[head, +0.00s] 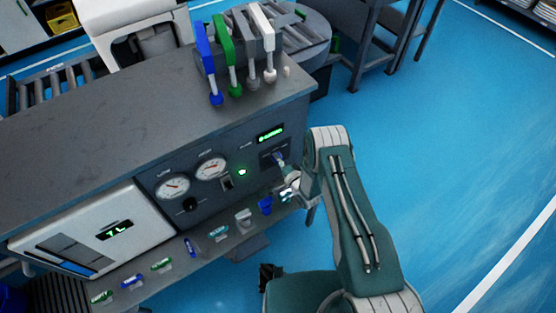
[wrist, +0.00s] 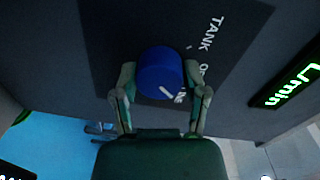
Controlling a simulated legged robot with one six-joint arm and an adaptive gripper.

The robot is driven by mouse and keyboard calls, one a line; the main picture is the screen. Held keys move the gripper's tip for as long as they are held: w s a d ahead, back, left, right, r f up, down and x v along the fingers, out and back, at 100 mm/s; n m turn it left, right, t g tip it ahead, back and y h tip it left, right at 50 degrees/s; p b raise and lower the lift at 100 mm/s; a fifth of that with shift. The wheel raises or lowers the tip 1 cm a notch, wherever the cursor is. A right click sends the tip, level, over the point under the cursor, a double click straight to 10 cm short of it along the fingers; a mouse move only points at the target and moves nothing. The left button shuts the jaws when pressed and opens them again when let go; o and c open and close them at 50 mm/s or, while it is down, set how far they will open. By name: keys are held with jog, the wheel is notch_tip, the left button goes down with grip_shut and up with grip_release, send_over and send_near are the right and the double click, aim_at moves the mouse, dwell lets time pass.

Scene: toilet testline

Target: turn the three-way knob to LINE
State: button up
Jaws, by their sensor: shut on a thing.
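The three-way knob is a blue round knob (wrist: 160,72) with a white pointer mark, set on a dark panel plate. In the wrist view the mark points down and to the right, beside partly hidden lettering. The words TANK and part of another label show above it to the right. My gripper (wrist: 162,88) has one finger on each side of the knob and is shut on it. In the head view my gripper (head: 289,190) is at the right end of the panel, and the knob (head: 279,158) is partly hidden there.
Two round gauges (head: 173,187), a black knob (head: 189,205), a switch and a lit green button (head: 242,171) sit left of my gripper. A green display (head: 270,133) is above. A shelf (head: 205,243) with small labelled items runs below. Blue floor is open to the right.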

jog(key=shift+w+d+m, duration=0.1)
jog(key=shift+d+m, duration=0.05)
jog(key=shift+m, duration=0.75)
jog(key=shift+f, duration=0.1)
jog(key=o, duration=1.2)
jog(key=shift+d, duration=0.1)
jog(key=shift+c, duration=0.2)
jog(key=v, duration=1.2)
